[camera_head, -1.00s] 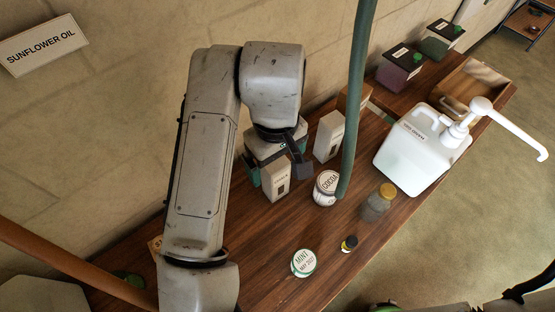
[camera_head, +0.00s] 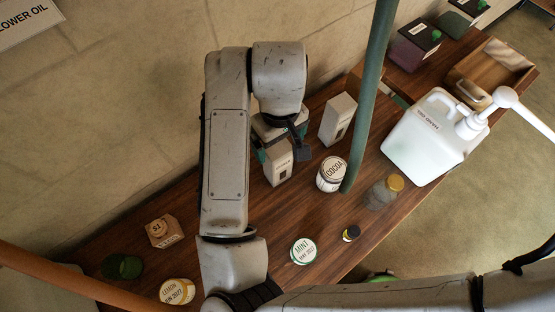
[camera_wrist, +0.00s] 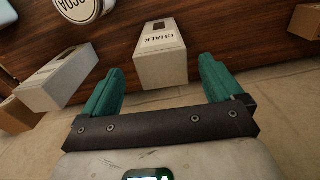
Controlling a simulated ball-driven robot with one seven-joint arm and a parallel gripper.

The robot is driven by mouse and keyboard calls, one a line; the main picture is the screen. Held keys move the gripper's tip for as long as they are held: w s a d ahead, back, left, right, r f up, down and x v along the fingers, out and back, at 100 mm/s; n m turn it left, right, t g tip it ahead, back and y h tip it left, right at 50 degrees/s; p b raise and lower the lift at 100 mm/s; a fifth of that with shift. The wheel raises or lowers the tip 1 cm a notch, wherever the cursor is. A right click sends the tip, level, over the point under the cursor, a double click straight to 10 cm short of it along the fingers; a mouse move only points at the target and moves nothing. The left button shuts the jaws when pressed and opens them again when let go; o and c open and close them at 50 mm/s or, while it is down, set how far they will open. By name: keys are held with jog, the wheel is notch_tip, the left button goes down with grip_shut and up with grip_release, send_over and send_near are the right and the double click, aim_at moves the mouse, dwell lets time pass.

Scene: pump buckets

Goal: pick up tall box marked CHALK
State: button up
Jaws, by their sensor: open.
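The tall white box marked CHALK (camera_wrist: 161,58) stands in the middle of the wrist view, between the lines of the two teal fingers. My gripper (camera_wrist: 161,78) is open, with one finger on each side of the box's near end. I cannot tell whether either finger touches it. In the head view the box (camera_head: 278,170) stands on the wooden table just below my gripper (camera_head: 281,144), which partly hides its upper part.
A second white box (camera_head: 338,119) stands close to the right, with the COCOA jar (camera_head: 331,176) nearby. The MINT jar (camera_head: 303,251), a small dark jar (camera_head: 351,233) and a yellow-lidded jar (camera_head: 384,191) stand nearer. A white pump jug (camera_head: 424,137) is at right. The wall runs behind.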

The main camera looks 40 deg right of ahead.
aim_at(278, 147)
jog(key=shift+w+a+f, duration=0.1)
jog(key=shift+w+f, duration=0.05)
jog(key=shift+f, duration=0.85)
jog(key=shift+w+f, duration=0.1)
jog(key=shift+f, duration=0.85)
jog(key=shift+c, duration=0.2)
jog(key=c, duration=1.4)
